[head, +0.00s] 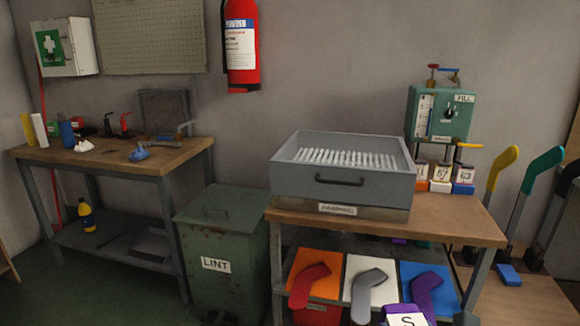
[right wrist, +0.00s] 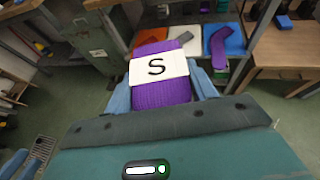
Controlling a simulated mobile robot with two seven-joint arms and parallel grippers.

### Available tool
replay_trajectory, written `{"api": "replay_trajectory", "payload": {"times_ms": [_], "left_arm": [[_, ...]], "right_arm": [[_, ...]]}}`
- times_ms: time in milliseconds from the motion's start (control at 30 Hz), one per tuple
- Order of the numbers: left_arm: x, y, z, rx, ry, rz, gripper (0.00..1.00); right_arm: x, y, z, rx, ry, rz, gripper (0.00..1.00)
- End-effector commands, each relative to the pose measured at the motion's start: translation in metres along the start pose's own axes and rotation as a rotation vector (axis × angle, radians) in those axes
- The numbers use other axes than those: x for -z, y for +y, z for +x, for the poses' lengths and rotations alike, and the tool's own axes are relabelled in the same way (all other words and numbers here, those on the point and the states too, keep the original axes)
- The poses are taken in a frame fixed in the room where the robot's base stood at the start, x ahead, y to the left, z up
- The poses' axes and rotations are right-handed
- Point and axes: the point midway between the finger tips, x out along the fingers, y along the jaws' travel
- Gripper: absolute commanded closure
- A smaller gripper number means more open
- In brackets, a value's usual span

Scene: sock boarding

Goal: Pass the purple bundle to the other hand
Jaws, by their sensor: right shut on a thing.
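The purple bundle (right wrist: 160,94) has a white band with a black S on it. My right gripper (right wrist: 162,82) is shut on it, with its blue fingers on either side. In the head view the top of the bundle (head: 407,319) shows at the bottom edge, with most of it cut off below the frame. I do not see my left gripper clearly in either view.
A workbench (head: 480,229) with a grey tray box (head: 345,184) stands ahead. Orange, white and blue panels with sock shapes lie on its lower shelf. A green LINT bin (head: 222,240) stands left of it, beside another table (head: 120,158).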

Motion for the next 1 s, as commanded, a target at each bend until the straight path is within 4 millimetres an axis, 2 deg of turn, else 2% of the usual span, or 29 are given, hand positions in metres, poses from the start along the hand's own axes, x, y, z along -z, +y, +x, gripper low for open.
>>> {"api": "replay_trajectory", "payload": {"times_ms": [33, 500, 700, 1000], "left_arm": [[0.018, -0.002, -0.005, 0.006, -0.031, -0.006, 0.64], [0.049, -0.015, -0.038, 0.059, -0.310, -0.065, 0.64], [0.052, -0.017, -0.050, 0.071, -0.388, -0.084, 0.64], [0.048, -0.017, -0.053, 0.076, -0.417, -0.091, 0.64]], "right_arm": [[-0.026, 0.000, -0.013, -0.001, 0.001, 0.001, 0.69], [-0.129, 0.000, -0.072, 0.003, 0.001, 0.000, 0.69], [-0.152, -0.001, -0.086, 0.006, 0.001, -0.002, 0.69], [-0.157, -0.001, -0.089, 0.006, -0.001, -0.003, 0.69]]}}
